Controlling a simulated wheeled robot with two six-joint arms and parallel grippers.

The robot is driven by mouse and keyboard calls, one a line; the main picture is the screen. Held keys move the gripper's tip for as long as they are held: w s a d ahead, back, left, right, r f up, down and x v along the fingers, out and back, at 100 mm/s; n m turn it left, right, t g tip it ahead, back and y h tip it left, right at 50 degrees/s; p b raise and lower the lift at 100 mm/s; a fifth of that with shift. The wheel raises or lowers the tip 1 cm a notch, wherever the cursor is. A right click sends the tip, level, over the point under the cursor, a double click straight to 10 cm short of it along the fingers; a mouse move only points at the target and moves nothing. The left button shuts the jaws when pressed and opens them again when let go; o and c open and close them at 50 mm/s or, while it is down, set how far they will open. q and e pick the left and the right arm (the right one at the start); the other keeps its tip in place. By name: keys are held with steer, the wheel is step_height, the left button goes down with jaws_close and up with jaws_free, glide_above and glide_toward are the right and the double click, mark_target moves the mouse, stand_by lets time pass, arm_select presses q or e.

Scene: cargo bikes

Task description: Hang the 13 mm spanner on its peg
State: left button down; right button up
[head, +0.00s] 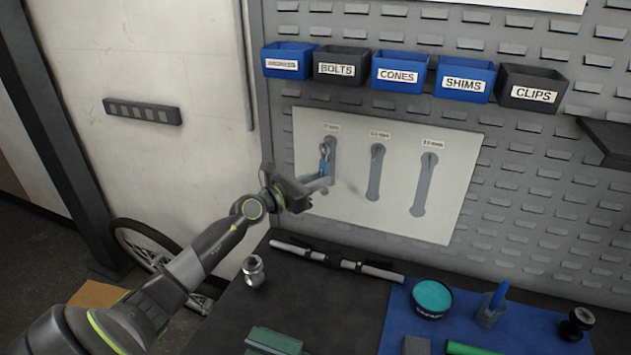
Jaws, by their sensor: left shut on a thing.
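My left gripper (322,182) is shut on a small spanner (324,163) with a blue part and a metal upper end. The spanner stands roughly upright in front of the leftmost grey outline on the pale tool board (400,215). Its lower part is hidden by the gripper. I cannot tell whether it touches the board or its peg. The board has three spanner outlines, smallest at left, each with a label too small to read surely. The middle outline (375,175) and right outline (424,185) show no gripper near them. My right gripper is not in view.
Several labelled bins, such as the CONES bin (399,72), hang above the board. A dark shelf juts out at right.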

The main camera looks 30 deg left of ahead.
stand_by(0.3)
arm_select(q)
steer(key=c, duration=1.2)
jaws_free()
steer(key=shift+s, duration=0.15)
steer(key=b+v, duration=0.7)
steer(key=v, duration=1)
steer(key=shift+s, duration=0.1)
